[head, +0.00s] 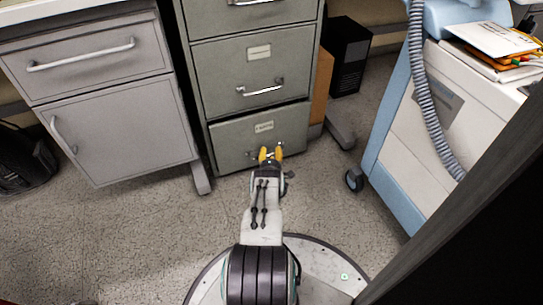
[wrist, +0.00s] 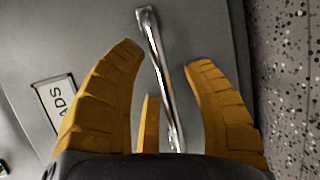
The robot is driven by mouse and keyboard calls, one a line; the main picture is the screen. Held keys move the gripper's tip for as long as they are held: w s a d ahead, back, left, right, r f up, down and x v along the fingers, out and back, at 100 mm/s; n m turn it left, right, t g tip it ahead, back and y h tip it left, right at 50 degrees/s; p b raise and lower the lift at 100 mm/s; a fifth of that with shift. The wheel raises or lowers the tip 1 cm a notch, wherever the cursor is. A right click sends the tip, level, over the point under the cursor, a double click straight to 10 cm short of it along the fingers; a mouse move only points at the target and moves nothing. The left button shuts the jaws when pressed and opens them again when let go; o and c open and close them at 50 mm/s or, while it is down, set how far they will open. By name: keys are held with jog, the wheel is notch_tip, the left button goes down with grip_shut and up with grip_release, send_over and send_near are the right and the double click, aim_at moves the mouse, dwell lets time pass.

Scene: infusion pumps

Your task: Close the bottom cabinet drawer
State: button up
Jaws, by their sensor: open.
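The bottom cabinet drawer (head: 232,138) is the lowest grey front of the filing cabinet, with a label and a chrome handle. In the head view its front looks slightly out from the drawer above; how far is hard to tell. My gripper (head: 271,151) is in front of it, covering part of its handle. In the wrist view the drawer front (wrist: 85,25) fills most of the picture. The handle (wrist: 155,50) runs between the open yellow fingers of my gripper (wrist: 163,55). I cannot tell whether they touch it.
The middle drawer (head: 215,65) above looks shut. A grey side cabinet (head: 120,125) stands left. A blue and white cart (head: 405,130) with a grey hose stands right. A black computer box (head: 350,55) is behind. Speckled floor (head: 140,230) is clear at front left.

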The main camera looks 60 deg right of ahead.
jog(key=shift+d, duration=0.15)
grip_shut()
dwell(0.5)
